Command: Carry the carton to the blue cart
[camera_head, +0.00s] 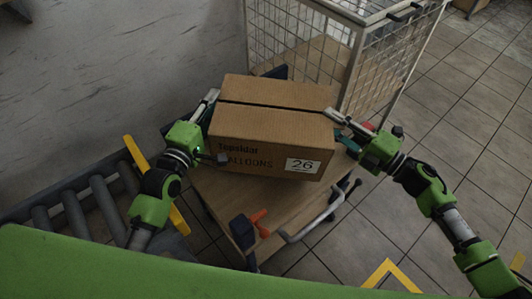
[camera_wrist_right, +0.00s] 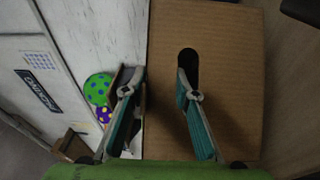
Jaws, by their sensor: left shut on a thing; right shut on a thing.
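The brown carton (camera_head: 270,123), marked "BALLOONS" and with a white "26" label, is between my two grippers in the head view. My left gripper (camera_head: 211,98) is shut on its left side, and my right gripper (camera_head: 334,117) is shut on its right side. In the right wrist view, one finger of the right gripper (camera_wrist_right: 158,82) is at the dark hand slot of the carton (camera_wrist_right: 225,85); the other is past the carton's edge. A wooden-topped cart (camera_head: 230,200) is below the carton. Whether the carton touches it is hard to tell. I cannot make out a clearly blue cart.
A wire cage cart (camera_head: 300,50) stands close behind the carton. A roller conveyor (camera_head: 75,213) with a yellow edge is at the left. A grey handle (camera_head: 312,222) and an orange part (camera_head: 259,217) are at the near side. Tiled floor at the right is open.

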